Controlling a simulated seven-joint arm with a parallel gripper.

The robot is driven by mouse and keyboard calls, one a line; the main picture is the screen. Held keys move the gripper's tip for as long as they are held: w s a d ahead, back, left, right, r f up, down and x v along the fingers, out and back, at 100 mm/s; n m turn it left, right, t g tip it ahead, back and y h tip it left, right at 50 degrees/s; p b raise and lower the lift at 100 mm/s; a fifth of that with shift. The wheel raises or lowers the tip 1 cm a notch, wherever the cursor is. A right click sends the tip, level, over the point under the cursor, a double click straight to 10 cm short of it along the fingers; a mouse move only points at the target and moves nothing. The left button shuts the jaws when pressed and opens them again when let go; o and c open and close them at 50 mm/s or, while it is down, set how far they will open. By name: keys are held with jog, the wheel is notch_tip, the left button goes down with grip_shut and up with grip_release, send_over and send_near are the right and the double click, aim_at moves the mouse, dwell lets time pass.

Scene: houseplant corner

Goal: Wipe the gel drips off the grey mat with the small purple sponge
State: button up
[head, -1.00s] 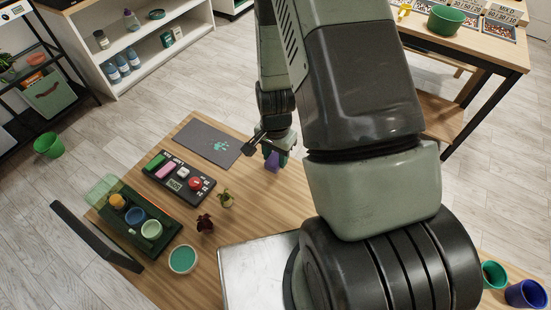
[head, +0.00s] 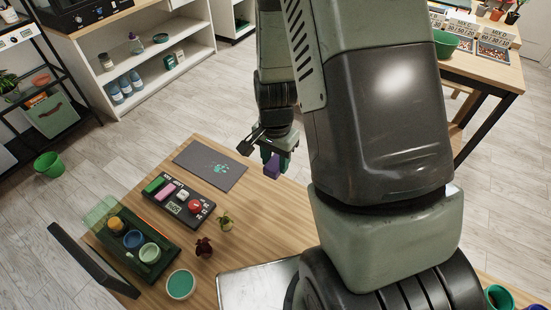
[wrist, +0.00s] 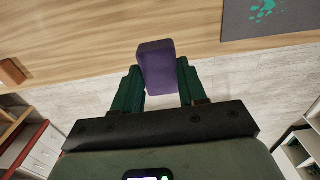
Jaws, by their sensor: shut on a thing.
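The grey mat (head: 190,160) lies flat at the far end of the wooden table, with teal gel drips (head: 222,168) on its right part. In the wrist view the mat (wrist: 240,22) and gel drips (wrist: 263,10) show at the top right. My gripper (head: 272,158) is shut on the small purple sponge (head: 271,168), beside the mat's right edge. In the wrist view the sponge (wrist: 157,66) sits between the two green fingers, apart from the mat. In the head view my arm hides part of the table behind it.
Bare tabletop (head: 255,215) lies right of the switch tray.

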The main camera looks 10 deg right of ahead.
send_near(214, 166)
jog(key=s+d+r, duration=0.2)
jog(key=s+d, duration=0.2)
jog(key=shift+f, duration=4.05)
jog(key=shift+w+a+r, duration=0.25)
jog(key=shift+w+a, duration=0.6)
jog(key=shift+c, duration=0.8)
jog(key=shift+w+a+f, duration=0.15)
jog(key=shift+w+a, duration=0.4)
jog(key=shift+w+a+f, duration=0.1)
jog(key=shift+w+a, duration=0.15)
jog(key=shift+w+a+r, duration=0.2)
jog(key=shift+w+a, duration=0.35)
jog(key=shift+w+a+f, duration=0.15)
jog(key=shift+w+a, duration=0.05)
jog(key=shift+a, duration=0.05)
jog(key=shift+w+a, duration=0.25)
jog(key=shift+w, duration=0.05)
jog(key=shift+s+d, duration=2.55)
jog(key=shift+s, duration=0.05)
jog(key=r, duration=0.2)
jog(key=shift+s+d+r, duration=0.15)
jog(key=shift+d+r, duration=0.05)
jog(key=shift+r, duration=2.95)
